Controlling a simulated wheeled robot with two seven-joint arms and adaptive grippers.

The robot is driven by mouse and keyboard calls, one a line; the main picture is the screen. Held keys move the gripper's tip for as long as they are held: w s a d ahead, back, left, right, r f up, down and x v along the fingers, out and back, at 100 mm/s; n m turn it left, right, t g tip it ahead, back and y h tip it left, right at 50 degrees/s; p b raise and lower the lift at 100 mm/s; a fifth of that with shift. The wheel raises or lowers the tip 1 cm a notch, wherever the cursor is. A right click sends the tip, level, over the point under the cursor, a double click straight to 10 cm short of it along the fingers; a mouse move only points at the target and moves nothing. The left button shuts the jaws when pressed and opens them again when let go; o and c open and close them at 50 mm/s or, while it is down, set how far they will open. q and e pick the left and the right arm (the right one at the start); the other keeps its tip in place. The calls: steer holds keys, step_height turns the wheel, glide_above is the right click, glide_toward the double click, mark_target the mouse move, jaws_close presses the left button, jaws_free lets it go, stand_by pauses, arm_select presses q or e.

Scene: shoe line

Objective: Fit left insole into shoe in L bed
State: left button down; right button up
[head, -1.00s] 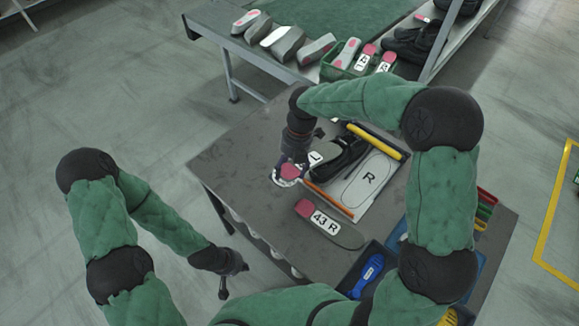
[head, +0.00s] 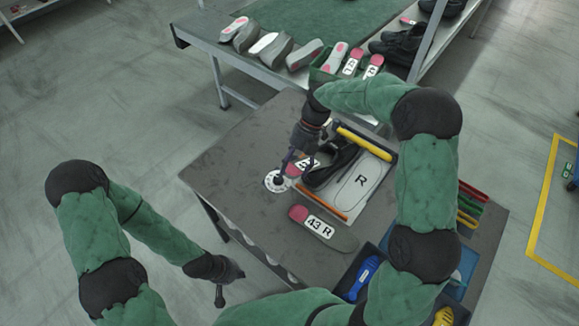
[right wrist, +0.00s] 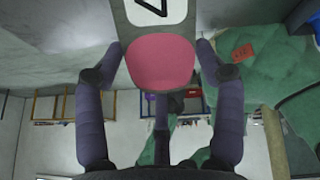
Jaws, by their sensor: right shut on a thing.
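My right gripper (head: 290,168) is shut on the left insole (head: 303,167), which has a pink heel and a white label. The insole is held at the left end of the black shoe (head: 334,166), which lies in the bed (head: 372,176) beside the half marked R. The L mark is hidden. I cannot tell whether the insole touches the shoe. In the right wrist view, the pink heel of the insole (right wrist: 160,62) sits between the two fingers. The other insole (head: 325,226), labelled 43 R, lies on the table. My left gripper (head: 219,294) hangs off the table's front left.
A white round disc (head: 275,182) lies by the right gripper. A yellow bar (head: 366,143) and an orange bar (head: 320,200) flank the bed. The table's left part is clear.

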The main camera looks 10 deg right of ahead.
mark_target(317, 160)
steer(key=shift+w+d+f, duration=0.35)
steer(key=shift+w+d, duration=0.1)
steer(key=shift+d, duration=0.2)
steer(key=shift+w+d+f+b, duration=0.3)
steer(key=shift+w+d+f, duration=0.1)
steer(key=shift+d, duration=0.2)
steer(key=shift+w+d+f+b, duration=0.25)
steer(key=shift+w+d+f, duration=0.15)
steer(key=shift+d, duration=0.25)
steer(key=shift+w+d+f+b, duration=0.3)
steer(key=shift+w+d+f, duration=0.1)
steer(key=shift+d, duration=0.2)
steer(key=shift+t+h, duration=0.3)
steer(key=shift+h, duration=0.2)
steer(key=shift+w+d+f+b, duration=0.2)
steer(key=shift+w+d+f, duration=0.3)
steer(key=shift+d, duration=0.4)
steer(key=shift+w+d+f+b, duration=0.25)
steer(key=shift+w+d, duration=0.4)
steer(key=shift+d, duration=0.3)
steer(key=shift+w+d+f+b, duration=0.2)
steer(key=shift+w+d+f, duration=0.3)
steer(key=shift+d, duration=0.4)
steer(key=shift+a+f+h+b, duration=0.1)
steer(key=shift+f+h+b, duration=0.3)
steer(key=shift+f+b, duration=0.35)
steer(key=shift+t, duration=0.3)
steer(key=shift+s+f, duration=0.15)
